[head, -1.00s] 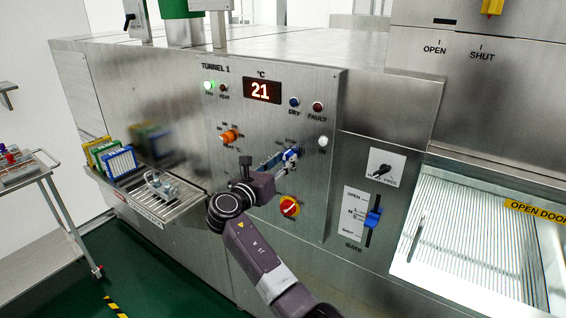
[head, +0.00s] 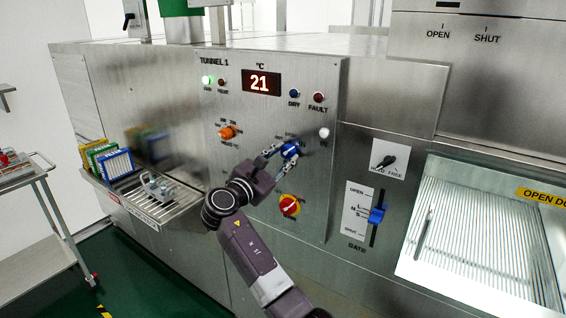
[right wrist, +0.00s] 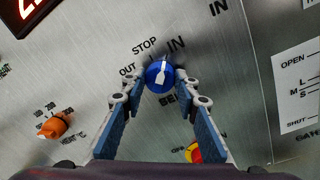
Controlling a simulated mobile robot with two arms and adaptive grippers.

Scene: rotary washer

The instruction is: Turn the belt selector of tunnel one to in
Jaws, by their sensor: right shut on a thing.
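The belt selector is a round blue knob with a white pointer. It sits on the steel TUNNEL 1 panel in the head view (head: 290,150) and shows larger in the right wrist view (right wrist: 159,76). Its labels OUT, STOP and IN run around it. The pointer's narrow end points between STOP and IN, nearer to IN. My right gripper (head: 282,154) is shut on the knob, with one fingertip on each side, also seen in the right wrist view (right wrist: 160,82). My left gripper is not in view.
An orange knob (head: 227,132) is left of the selector. A red-yellow rotary switch (head: 289,206) is just below. A white button (head: 324,133) is to the right, and a blue gate slider (head: 377,214) further right. A rack tray (head: 165,200) juts out left.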

